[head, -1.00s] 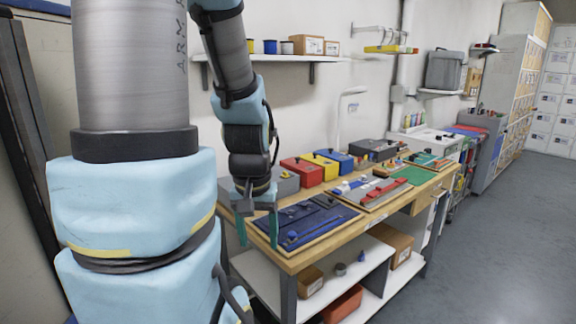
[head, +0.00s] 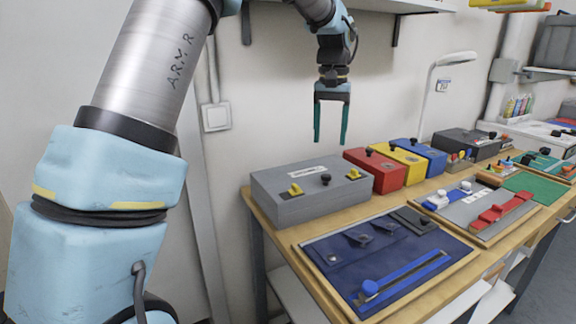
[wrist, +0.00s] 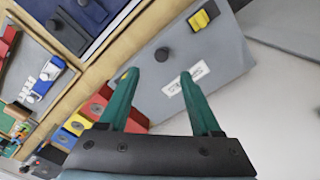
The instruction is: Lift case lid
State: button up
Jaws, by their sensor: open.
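The grey case (head: 310,190) stands shut at the left end of the wooden workbench, with a black knob (head: 326,180) on its lid, two yellow latches (head: 295,190) and a pale label. My gripper (head: 331,140) is open and empty, pointing down above the case and apart from it. In the wrist view my gripper's teal fingers (wrist: 155,85) spread over the grey lid (wrist: 215,50). The black knob (wrist: 162,54) shows just beyond and between the fingertips. One yellow latch (wrist: 203,16) shows near the top; the other is mostly hidden by a finger.
Red (head: 375,172), yellow (head: 398,160) and blue (head: 420,155) boxes stand right of the case. A tray with a dark blue cloth panel (head: 345,260) lies in front. A lamp (head: 435,85) stands behind. The air around my gripper is clear.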

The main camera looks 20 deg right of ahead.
aim_at(326, 175)
jog(key=f, duration=0.3)
jog(key=f+p, duration=0.1)
jog(key=f, duration=0.3)
jog(key=f+p, duration=0.1)
jog(key=f, duration=0.2)
jog(key=shift+w+f, duration=0.3)
jog(key=shift+w, duration=0.05)
grip_shut()
dwell(1.1)
